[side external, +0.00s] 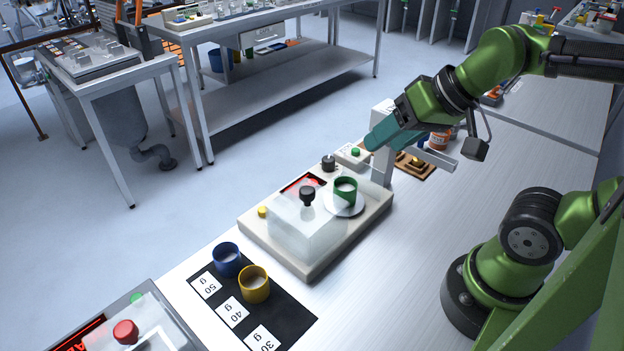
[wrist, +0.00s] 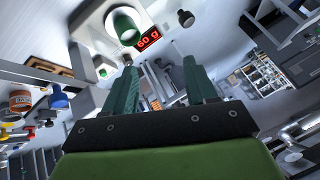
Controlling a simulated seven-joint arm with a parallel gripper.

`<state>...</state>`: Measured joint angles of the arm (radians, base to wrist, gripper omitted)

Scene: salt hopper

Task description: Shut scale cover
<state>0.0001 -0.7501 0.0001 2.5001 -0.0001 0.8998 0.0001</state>
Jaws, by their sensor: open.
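The scale (side external: 349,238) is a pale flat box on the bench. Its clear cover (side external: 300,229), with a black knob (side external: 307,195), sits over the left part of the scale, beside the plate. A green cup (side external: 345,190) with white contents stands uncovered on the round white plate (side external: 344,206). The red display reads "60 g" in the wrist view (wrist: 149,40), where the green cup (wrist: 125,27) also shows. My gripper (side external: 375,142) is above and behind the scale, apart from the cover. Its teal fingers (wrist: 160,64) are spread and empty.
Blue (side external: 227,260) and yellow (side external: 254,284) cups stand on a black labelled mat (side external: 282,312) at the front left. A white post (side external: 383,170) rises behind the scale, close to my gripper. Another device with a red knob (side external: 125,332) is at the lower left. Bare bench lies right of the scale.

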